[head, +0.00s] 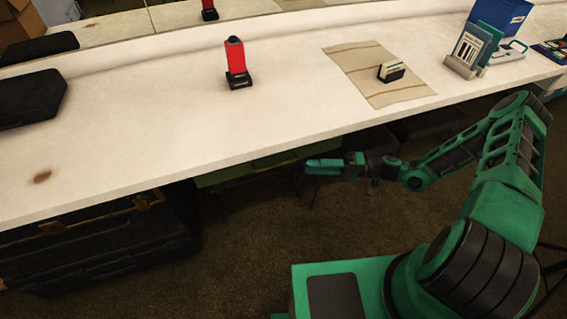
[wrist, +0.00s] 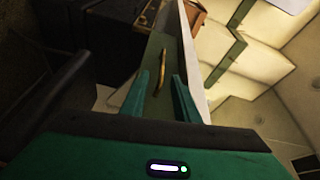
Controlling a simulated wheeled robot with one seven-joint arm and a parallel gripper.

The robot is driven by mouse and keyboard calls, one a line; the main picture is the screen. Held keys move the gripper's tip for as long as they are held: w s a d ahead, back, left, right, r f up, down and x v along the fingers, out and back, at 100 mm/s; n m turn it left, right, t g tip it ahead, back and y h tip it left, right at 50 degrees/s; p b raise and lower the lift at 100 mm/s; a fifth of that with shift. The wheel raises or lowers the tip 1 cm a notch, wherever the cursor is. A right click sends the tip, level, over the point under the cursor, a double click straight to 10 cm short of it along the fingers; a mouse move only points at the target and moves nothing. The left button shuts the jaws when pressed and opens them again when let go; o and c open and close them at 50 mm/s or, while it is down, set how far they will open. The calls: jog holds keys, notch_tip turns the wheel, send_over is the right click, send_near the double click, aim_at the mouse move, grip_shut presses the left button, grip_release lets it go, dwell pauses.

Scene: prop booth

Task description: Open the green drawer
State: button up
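The green drawer (head: 232,174) sits under the front edge of the white counter, left of my gripper in the head view. In the wrist view its green front (wrist: 183,62) runs beside the white counter edge and bears a slim brass handle (wrist: 161,66). My gripper (head: 309,166) is level with the drawer just below the counter edge. In the wrist view my gripper (wrist: 161,76) is open, its two green fingers apart. The handle lies ahead of and partly between the fingers; I cannot tell whether they touch it. In the head view the handle is not clear.
The white counter (head: 150,130) overhangs the drawer. On it stand a red lamp-like item (head: 235,62), a striped cloth (head: 360,62) with a small card holder (head: 391,72), and a blue box (head: 505,20). Black cases (head: 110,240) stand below left. Carpet (head: 240,255) lies open in front.

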aim_at(282, 164)
jog(key=shift+t, duration=0.4)
jog(key=a, duration=0.3)
jog(key=w+a, duration=0.1)
jog(key=a, duration=0.7)
jog(key=shift+w+r, duration=0.35)
jog(key=shift+r, duration=0.05)
